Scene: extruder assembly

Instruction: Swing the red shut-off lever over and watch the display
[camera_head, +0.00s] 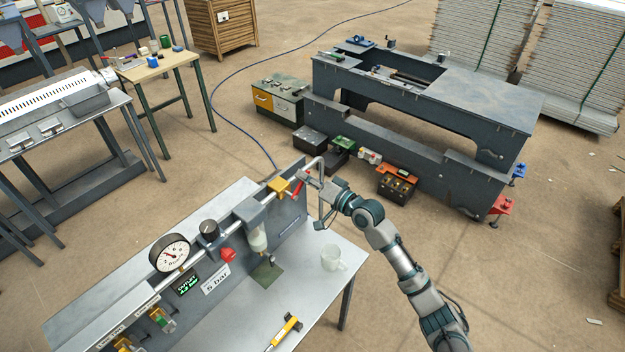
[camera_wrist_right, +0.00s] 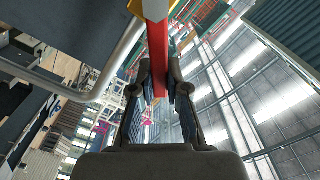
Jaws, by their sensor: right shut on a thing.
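The red shut-off lever (camera_head: 297,189) sits on the yellow valve (camera_head: 278,186) at the far right end of the panel's pipe. My right gripper (camera_head: 306,180) is at the lever. In the right wrist view the red lever (camera_wrist_right: 157,45) runs down between the two fingers of my gripper (camera_wrist_right: 158,85), which are shut on it. The small display (camera_head: 187,285) is lit with green text, too small to read surely. A round dial gauge (camera_head: 170,253) stands above it. My left gripper is not in view.
A "5 bar" label (camera_head: 216,280), a black knob (camera_head: 209,231) and a red knob (camera_head: 228,255) are on the panel. A bent metal pipe (camera_wrist_right: 118,60) runs close beside the lever.

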